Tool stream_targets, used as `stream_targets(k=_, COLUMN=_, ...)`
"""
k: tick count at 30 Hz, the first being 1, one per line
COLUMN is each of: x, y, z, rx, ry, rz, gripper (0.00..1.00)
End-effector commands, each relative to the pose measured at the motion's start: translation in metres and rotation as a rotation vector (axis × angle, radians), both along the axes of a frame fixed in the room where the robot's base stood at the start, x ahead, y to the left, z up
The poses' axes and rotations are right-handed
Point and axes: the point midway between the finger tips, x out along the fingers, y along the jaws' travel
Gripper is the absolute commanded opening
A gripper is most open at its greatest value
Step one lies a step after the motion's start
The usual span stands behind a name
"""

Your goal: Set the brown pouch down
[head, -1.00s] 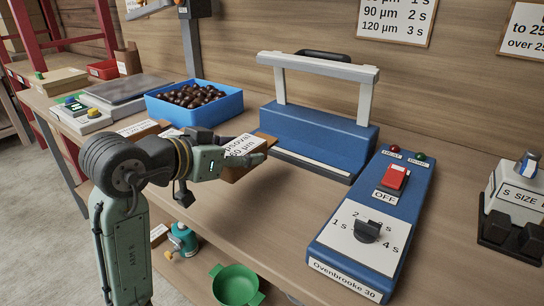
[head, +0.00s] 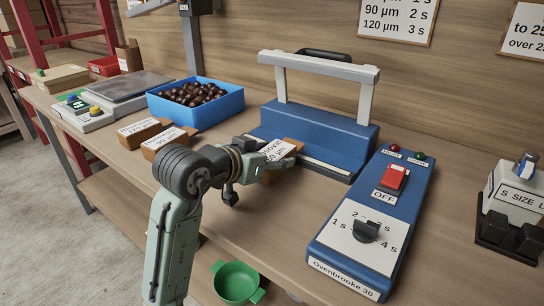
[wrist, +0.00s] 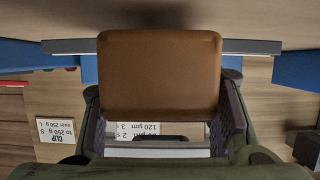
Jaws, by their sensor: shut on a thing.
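The brown pouch (head: 280,150), with a white printed label, is held in front of the left part of the blue heat sealer (head: 330,138) in the head view. My gripper (head: 277,160) is shut on it. In the wrist view the brown pouch (wrist: 160,72) fills the middle, its plain brown face between the two fingers of my gripper (wrist: 162,105). The pouch overlaps the sealer's front edge in the head view; I cannot tell whether it touches the sealer or the bench.
The sealer's control box (head: 345,250) is at the right. A green pot (head: 236,282) is low in front. Bare bench lies before the sealer.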

Motion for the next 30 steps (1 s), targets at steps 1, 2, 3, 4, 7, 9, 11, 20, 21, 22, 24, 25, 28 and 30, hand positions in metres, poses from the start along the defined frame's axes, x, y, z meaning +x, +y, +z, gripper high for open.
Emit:
stream_targets(k=1, x=0.000, y=0.000, z=0.000, rx=-0.001, ry=-0.001, rz=0.000, gripper=0.17)
stream_targets(k=2, x=0.000, y=0.000, z=-0.001, rx=-0.001, ry=-0.001, rz=0.000, gripper=0.17)
stream_targets(k=3, x=0.000, y=0.000, z=-0.003, rx=-0.001, ry=-0.001, rz=0.000, gripper=0.17)
stream_targets(k=4, x=0.000, y=0.000, z=-0.004, rx=-0.001, ry=0.000, rz=0.000, gripper=0.17)
stream_targets(k=7, x=0.000, y=0.000, z=-0.007, rx=-0.001, ry=0.000, rz=0.000, gripper=0.17)
stream_targets(k=9, x=0.000, y=0.000, z=-0.009, rx=-0.001, ry=0.000, rz=0.001, gripper=0.17)
stream_targets(k=11, x=0.000, y=0.000, z=-0.011, rx=-0.001, ry=0.000, rz=0.001, gripper=0.17)
stream_targets(k=20, x=0.000, y=0.000, z=-0.012, rx=-0.001, ry=0.001, rz=0.000, gripper=0.60)
stream_targets(k=21, x=0.000, y=0.000, z=-0.012, rx=-0.001, ry=0.001, rz=0.000, gripper=0.62)
stream_targets(k=22, x=0.000, y=0.000, z=-0.012, rx=-0.001, ry=0.001, rz=0.000, gripper=0.65)
stream_targets(k=24, x=0.000, y=0.000, z=-0.012, rx=-0.001, ry=0.001, rz=0.000, gripper=0.69)
stream_targets(k=25, x=0.000, y=0.000, z=-0.012, rx=-0.001, ry=0.001, rz=0.000, gripper=0.71)
stream_targets(k=28, x=0.000, y=0.000, z=-0.012, rx=-0.001, ry=0.001, rz=0.000, gripper=0.71)
stream_targets(k=30, x=0.000, y=0.000, z=-0.012, rx=-0.001, ry=0.001, rz=0.000, gripper=0.71)
